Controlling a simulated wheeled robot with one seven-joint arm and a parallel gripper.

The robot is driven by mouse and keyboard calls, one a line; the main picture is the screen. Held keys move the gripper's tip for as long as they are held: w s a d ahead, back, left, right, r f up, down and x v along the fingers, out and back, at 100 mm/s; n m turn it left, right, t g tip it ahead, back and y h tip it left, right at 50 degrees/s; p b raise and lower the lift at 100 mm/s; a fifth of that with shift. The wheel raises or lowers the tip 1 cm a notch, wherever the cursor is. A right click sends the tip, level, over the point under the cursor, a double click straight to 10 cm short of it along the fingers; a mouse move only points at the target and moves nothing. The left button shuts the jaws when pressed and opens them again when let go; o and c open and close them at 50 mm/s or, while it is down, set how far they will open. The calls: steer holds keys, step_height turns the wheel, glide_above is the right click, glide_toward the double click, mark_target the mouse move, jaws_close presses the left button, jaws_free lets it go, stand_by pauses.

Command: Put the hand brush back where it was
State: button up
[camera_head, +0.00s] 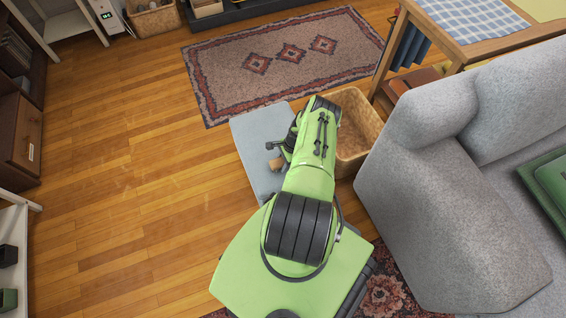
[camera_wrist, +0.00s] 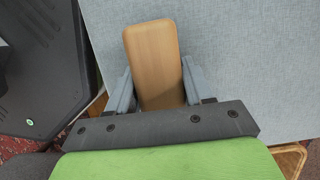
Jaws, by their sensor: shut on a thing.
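The hand brush shows as a plain tan wooden piece (camera_wrist: 152,52) in the wrist view, with its bristles out of sight. My gripper (camera_wrist: 155,85) is shut on it, one grey finger on each side. In the head view the brush's small tan end (camera_head: 276,163) shows beside my gripper (camera_head: 279,153), partly hidden by my green arm. Both are over a flat grey-blue surface (camera_head: 250,135), which also fills the back of the wrist view (camera_wrist: 240,60). I cannot tell whether the brush touches that surface.
A wicker basket (camera_head: 367,128) stands right of my arm, and a grey sofa (camera_head: 430,190) is close beyond it. A patterned rug (camera_head: 225,75) lies ahead. A wooden table (camera_head: 470,52) is at the top right. The wood floor (camera_head: 130,170) on the left is clear.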

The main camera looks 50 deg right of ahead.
steer(key=o, duration=1.1)
